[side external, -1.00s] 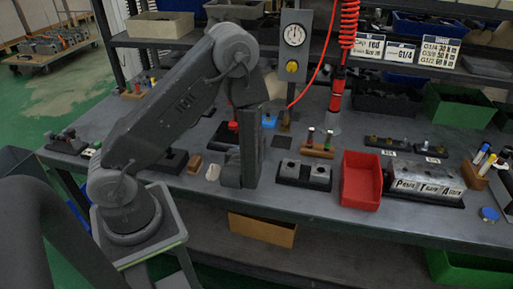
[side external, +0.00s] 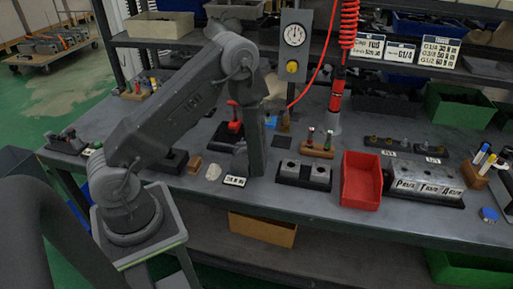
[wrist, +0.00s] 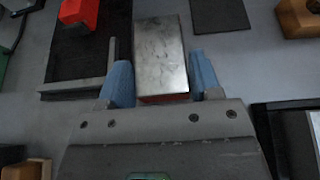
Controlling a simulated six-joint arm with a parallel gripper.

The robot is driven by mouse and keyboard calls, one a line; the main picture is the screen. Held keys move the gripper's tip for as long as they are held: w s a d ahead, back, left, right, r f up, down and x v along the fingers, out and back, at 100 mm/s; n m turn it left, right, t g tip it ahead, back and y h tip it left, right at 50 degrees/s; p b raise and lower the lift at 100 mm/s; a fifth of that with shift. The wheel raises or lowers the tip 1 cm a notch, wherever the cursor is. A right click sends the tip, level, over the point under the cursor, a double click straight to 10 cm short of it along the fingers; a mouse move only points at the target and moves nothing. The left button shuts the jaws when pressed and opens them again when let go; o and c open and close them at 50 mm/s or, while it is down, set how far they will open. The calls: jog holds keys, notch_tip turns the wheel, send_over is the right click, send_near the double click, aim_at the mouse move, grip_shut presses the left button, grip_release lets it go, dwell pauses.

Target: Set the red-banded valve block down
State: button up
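In the wrist view the valve block (wrist: 161,55) is a pale metal block with a strip of red along its near edge. It lies between the two blue fingertips of my gripper (wrist: 163,82). In the side view my arm hides the gripper and the block. I cannot tell whether the block touches the bench.
A red-topped press (side external: 232,115) stands left of the block. A wooden stand (side external: 317,150) with coloured knobs, a metal block pair (side external: 303,174) and a red bin (side external: 361,181) stand to the right. A dark square mat (wrist: 220,14) lies beyond. Bare grey bench shows around the block.

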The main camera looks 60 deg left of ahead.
jog(key=shift+r, duration=0.1)
jog(key=c, duration=0.8)
